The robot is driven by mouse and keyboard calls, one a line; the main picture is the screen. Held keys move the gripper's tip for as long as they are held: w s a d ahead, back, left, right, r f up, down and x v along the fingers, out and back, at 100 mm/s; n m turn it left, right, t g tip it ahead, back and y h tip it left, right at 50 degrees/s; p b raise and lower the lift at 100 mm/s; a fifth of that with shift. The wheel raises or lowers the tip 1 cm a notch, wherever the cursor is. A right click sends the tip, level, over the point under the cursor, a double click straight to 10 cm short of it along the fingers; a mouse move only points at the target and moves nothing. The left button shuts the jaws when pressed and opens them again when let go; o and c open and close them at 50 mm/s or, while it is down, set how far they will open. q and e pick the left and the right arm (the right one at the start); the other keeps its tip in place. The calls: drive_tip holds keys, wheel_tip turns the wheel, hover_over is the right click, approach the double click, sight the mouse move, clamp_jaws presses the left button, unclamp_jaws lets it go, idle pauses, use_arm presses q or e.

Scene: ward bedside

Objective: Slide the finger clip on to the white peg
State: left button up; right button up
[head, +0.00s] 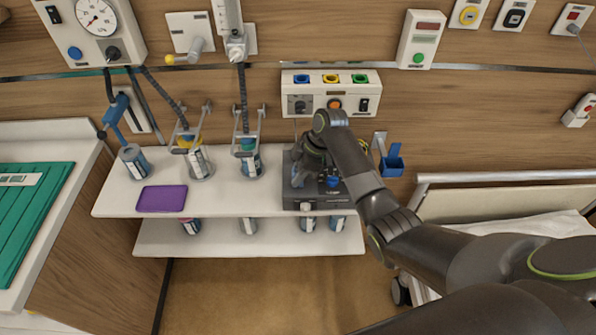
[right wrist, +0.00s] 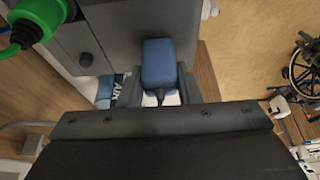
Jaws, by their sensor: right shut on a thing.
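My right gripper (head: 322,176) is over the dark grey box on the white shelf. In the right wrist view its two fingers (right wrist: 153,90) are shut on a blue finger clip (right wrist: 158,62), with a dark lead at the clip's near end. A small blue shape shows by the fingers in the head view, but I cannot tell whether it is the clip. White patches show below the clip in the right wrist view. I cannot tell whether they are the white peg, and I cannot make out the peg elsewhere. My left gripper is in neither view.
The dark grey box (head: 304,204) stands at the right end of the white shelf (head: 219,205). Bottles stand to its left beside a purple pad (head: 162,198). A blue holder (head: 391,161) hangs on the wall to the right. A green plug (right wrist: 20,38) is near the box.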

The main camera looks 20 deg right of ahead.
drive_tip(key=o, duration=1.1)
drive_tip(key=shift+c, duration=0.2)
